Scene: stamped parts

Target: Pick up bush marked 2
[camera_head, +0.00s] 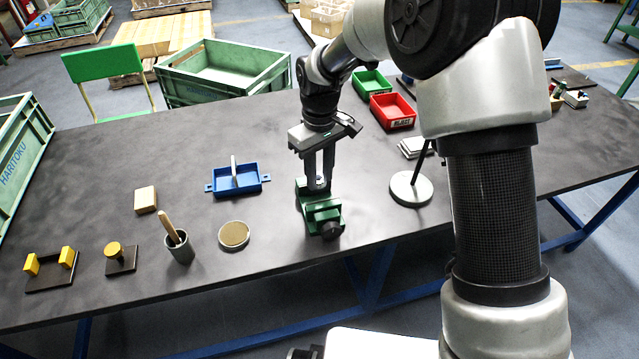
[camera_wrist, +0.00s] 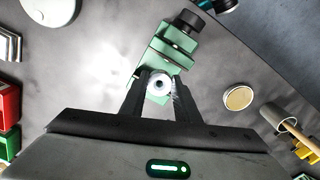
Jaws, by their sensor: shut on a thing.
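The bush (camera_wrist: 159,84) is a small pale metal ring with a dark bore. In the wrist view it sits between the two fingertips of my gripper (camera_wrist: 158,92), which is shut on it. In the head view my gripper (camera_head: 319,182) points down at the green vise (camera_head: 322,212), with the bush (camera_head: 320,181) small between the fingers. The vise also shows in the wrist view (camera_wrist: 172,50), right by the fingertips. I cannot tell whether the bush still touches the vise. No mark on the bush is readable.
A blue tray with a handle (camera_head: 238,181) lies to the left. A round-based stand (camera_head: 411,189) is close on the right. A grey cup with a wooden handle (camera_head: 180,248), a round tan-topped disc (camera_head: 234,235) and a red bin (camera_head: 392,111) are also on the dark table.

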